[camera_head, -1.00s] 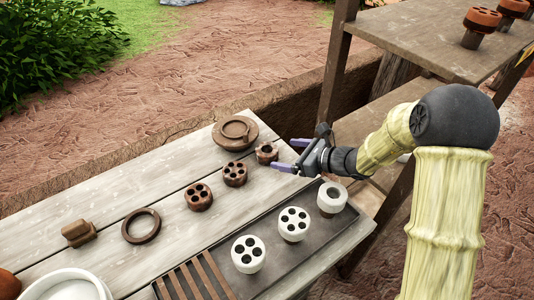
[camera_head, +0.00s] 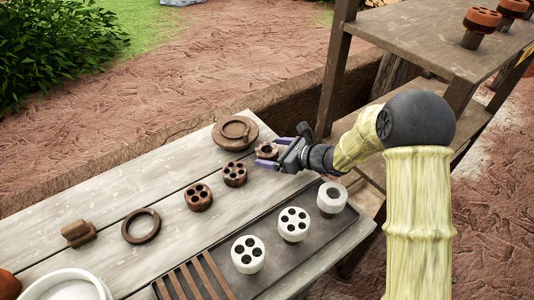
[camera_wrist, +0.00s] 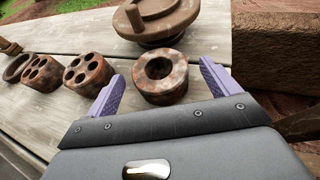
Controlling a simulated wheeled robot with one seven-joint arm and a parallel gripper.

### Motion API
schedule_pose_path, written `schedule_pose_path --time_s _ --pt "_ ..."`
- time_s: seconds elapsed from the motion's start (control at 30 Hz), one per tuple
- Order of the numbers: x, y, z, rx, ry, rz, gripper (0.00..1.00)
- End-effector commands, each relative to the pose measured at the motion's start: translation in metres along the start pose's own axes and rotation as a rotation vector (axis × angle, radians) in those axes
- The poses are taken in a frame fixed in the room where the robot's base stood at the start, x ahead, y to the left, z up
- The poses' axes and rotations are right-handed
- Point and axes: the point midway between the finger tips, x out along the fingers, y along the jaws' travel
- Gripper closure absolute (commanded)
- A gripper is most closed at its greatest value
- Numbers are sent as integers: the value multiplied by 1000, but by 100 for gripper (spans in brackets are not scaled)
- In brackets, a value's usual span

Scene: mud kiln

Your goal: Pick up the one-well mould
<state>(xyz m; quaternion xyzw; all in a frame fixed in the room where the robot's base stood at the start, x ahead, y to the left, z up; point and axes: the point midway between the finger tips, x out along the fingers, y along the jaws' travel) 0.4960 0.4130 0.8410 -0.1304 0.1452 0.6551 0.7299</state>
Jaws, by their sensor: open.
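The one-well mould (camera_head: 267,150) is a small brown, mottled ring-shaped block with a single round hole. It stands on the wooden table near its far right edge, and its hole faces up in the wrist view (camera_wrist: 160,75). My gripper (camera_head: 279,153) is open, with its purple fingers to either side of the mould. In the wrist view the fingers (camera_wrist: 160,88) flank the mould, with visible gaps on both sides. A finger partly hides the mould in the head view.
Brown multi-well moulds (camera_head: 235,174) (camera_head: 198,197) stand left of it. A round brown lidded disc (camera_head: 235,132) lies just behind. A dark tray (camera_head: 270,265) with white moulds (camera_head: 293,224) is in front. A wooden shelf post (camera_head: 336,75) rises at right.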

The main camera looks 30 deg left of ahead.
Motion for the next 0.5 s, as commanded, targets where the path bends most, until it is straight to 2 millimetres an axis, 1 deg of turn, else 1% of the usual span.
schedule_pose_path --time_s 0.23,0.37,0.4,0.47,0.5 --pt "0 0 0 0 0 0 12" --pt "0 0 0 0 0 0 38" --pt "0 0 0 0 0 0 46" --pt "0 0 0 0 0 0 57" --pt "0 0 0 0 0 0 65"
